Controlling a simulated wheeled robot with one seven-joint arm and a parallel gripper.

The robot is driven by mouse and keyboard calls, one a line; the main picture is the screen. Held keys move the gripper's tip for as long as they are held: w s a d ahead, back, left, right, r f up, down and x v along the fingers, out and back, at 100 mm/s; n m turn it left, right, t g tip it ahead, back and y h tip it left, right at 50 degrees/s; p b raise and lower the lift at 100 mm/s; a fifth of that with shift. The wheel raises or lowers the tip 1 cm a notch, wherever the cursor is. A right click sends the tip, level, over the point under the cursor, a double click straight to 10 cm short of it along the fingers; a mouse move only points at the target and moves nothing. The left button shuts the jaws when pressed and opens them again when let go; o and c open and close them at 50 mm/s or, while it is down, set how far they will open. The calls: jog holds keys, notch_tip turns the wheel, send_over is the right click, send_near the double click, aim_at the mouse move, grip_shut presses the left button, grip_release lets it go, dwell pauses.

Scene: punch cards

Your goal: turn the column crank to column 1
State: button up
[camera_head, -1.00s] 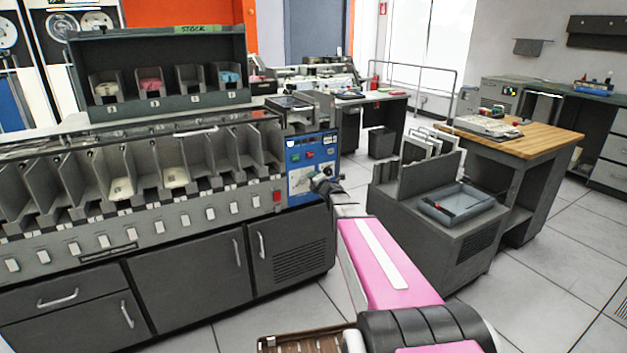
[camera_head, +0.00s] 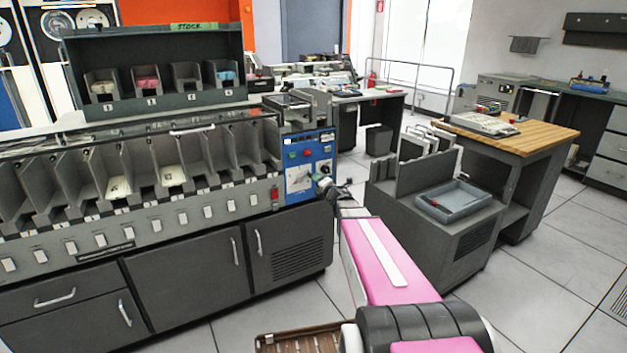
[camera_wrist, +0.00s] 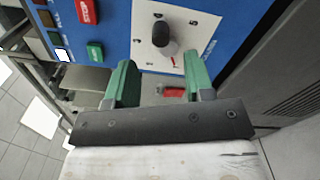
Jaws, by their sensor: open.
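The column crank shows in the wrist view as a black round knob (camera_wrist: 162,32) on a white dial plate (camera_wrist: 145,48) with numbers around it. A small red mark lies on the dial below the knob. I cannot tell for sure which number the crank points to. In the head view the dial plate (camera_head: 298,178) sits on the blue panel at the right end of the sorter. My gripper (camera_wrist: 157,80) is open, with its green fingers apart and nothing held. The knob lies ahead of the fingertips, apart from them. In the head view my gripper (camera_head: 328,187) is just right of the plate.
The blue panel (camera_wrist: 225,25) also carries red and green buttons (camera_wrist: 95,51). The sorter (camera_head: 185,270) has a row of card pockets. A grey cart with a blue-grey tray (camera_head: 455,203) stands to the right, with floor between it and the sorter.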

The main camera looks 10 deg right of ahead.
jog(key=v, duration=0.4)
jog(key=shift+m, duration=0.3)
jog(key=s+d+f+m+g+h, duration=0.2)
jog(key=s+f+m+g+h, duration=0.7)
jog(key=m, duration=0.9)
jog(key=s+a+f+m+g+y, duration=0.1)
jog(key=s+a+f+m+g, duration=0.1)
jog(key=s, duration=0.7)
jog(key=s+a+f+m+g+y, duration=0.2)
jog(key=s+a+m+g, duration=0.3)
jog(key=s, duration=0.4)
jog(key=shift+s+a+f+g, duration=0.3)
jog(key=shift+a+f+g, duration=0.3)
jog(key=shift+a+f, duration=0.3)
